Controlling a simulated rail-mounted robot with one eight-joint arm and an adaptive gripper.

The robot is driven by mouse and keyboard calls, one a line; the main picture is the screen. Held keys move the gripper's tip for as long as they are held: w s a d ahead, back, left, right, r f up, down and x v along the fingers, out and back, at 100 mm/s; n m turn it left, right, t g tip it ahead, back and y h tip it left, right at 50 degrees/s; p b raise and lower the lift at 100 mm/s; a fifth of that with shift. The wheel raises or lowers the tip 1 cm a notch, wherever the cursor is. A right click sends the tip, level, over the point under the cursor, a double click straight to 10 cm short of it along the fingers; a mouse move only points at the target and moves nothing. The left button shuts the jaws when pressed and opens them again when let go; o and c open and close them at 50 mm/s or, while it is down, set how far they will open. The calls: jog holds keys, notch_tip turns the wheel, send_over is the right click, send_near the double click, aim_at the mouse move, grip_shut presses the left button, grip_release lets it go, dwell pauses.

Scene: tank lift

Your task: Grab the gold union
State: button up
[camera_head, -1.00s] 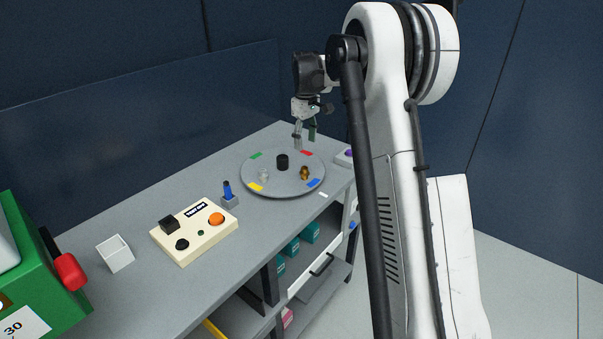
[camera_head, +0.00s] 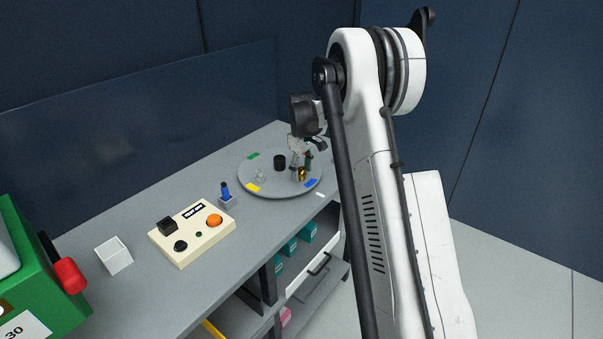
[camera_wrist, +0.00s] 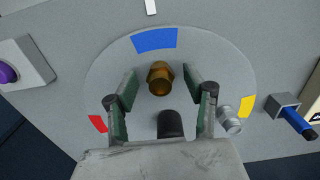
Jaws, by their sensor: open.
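The gold union (camera_wrist: 160,78) stands on the round grey turntable (camera_wrist: 105,75), near the blue mark. It also shows in the head view (camera_head: 302,174), partly covered by my gripper. My gripper (camera_wrist: 159,76) is open, with one finger on each side of the gold union in the wrist view. A gap shows between each finger and the union. In the head view my gripper (camera_head: 301,168) is low over the turntable. Whether the fingertips are level with the union is hard to tell.
A black cylinder (camera_wrist: 170,124) and a clear or silver fitting (camera_wrist: 230,120) stand on the turntable close to the fingers. A blue-topped piece in a grey holder (camera_wrist: 290,118) and a purple-button box (camera_wrist: 22,65) flank it. A cream control box (camera_head: 192,232) is on the bench.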

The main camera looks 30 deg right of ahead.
grip_shut()
dwell(0.3)
